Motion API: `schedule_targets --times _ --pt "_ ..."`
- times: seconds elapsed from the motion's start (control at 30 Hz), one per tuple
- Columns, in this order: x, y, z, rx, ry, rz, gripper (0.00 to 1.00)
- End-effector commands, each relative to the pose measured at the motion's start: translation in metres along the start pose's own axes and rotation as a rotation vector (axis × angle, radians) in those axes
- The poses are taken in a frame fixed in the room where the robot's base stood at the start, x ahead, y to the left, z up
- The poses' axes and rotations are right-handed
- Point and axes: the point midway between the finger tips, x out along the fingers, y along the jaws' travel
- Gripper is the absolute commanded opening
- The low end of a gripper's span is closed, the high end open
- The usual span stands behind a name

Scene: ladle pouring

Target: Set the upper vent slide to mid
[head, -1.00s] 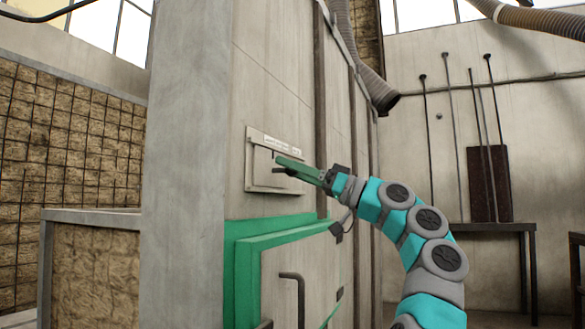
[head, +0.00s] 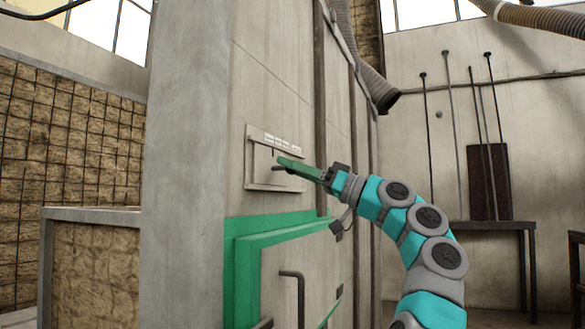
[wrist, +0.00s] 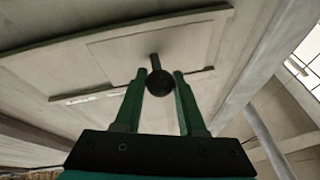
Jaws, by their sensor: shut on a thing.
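The upper vent slide is a pale flat plate (head: 262,165) in a raised frame on the side of the grey cabinet, above the green-framed door. Its dark round knob (wrist: 159,83) on a short stem shows in the wrist view. My gripper (head: 279,165) reaches in from the right with its green fingers at the vent. In the wrist view my gripper (wrist: 159,76) has one finger on each side of the knob and is shut on it. The fingers partly cover the slide in the head view.
A pale label strip (head: 281,142) runs along the top of the vent frame; its marks are too small to read. Below is the green door frame (head: 248,262) with a dark handle (head: 296,290). A hose (head: 365,72) hangs at the cabinet's upper right.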

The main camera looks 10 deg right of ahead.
Motion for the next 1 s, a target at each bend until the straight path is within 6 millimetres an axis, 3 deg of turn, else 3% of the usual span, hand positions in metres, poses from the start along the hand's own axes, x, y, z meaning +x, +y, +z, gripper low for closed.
schedule_targets --times 0.8,1.0 --pt "0.000 0.000 0.000 0.000 -0.001 0.000 0.00" --pt "0.000 0.010 -0.007 0.001 -0.001 0.001 0.00"
